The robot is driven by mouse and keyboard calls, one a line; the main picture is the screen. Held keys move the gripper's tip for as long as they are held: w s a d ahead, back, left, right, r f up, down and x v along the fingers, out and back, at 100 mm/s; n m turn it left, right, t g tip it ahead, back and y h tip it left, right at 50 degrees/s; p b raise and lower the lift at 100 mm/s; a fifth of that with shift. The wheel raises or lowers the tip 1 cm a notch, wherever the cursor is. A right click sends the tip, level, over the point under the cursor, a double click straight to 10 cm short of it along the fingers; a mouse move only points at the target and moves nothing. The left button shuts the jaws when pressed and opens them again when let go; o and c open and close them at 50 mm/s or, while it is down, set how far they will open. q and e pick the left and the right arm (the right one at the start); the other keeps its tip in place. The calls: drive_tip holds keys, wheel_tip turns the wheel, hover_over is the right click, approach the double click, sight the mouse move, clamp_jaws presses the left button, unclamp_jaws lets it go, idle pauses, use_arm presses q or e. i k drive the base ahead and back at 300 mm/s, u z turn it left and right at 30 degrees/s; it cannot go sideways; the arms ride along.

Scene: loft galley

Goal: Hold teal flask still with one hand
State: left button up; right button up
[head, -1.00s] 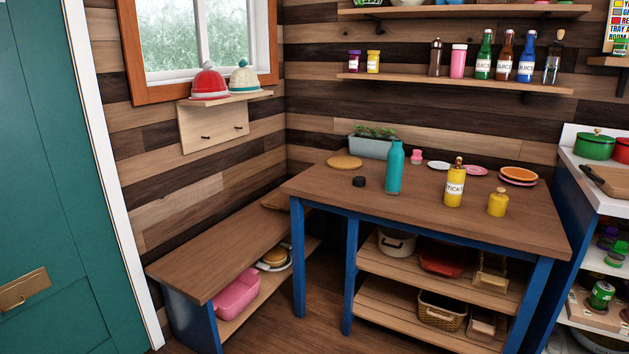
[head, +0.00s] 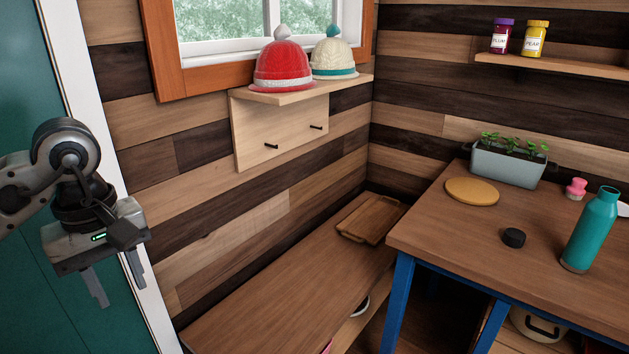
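The teal flask (head: 592,230) stands upright on the wooden table (head: 450,225), near the right edge of the head view. Its top is bare teal. A small black cap (head: 513,238) lies on the table to its left, apart from it. My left gripper (head: 114,276) is at the far left, in front of the green door, far from the flask. Its two fingers point down with a gap between them and nothing in it. My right gripper is not in view.
A round wooden board (head: 472,192), a planter (head: 507,165) and a pink item (head: 576,188) stand behind the flask. A low bench (head: 290,280) with a tray (head: 373,220) runs left of the table. A wall shelf (head: 350,86) holds two knit hats.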

sight(599, 214)
drive_tip(key=z, duration=0.95)
drive_tip(key=i, duration=1.25)
drive_tip(key=z, duration=1.4)
drive_tip(key=i, duration=0.15)
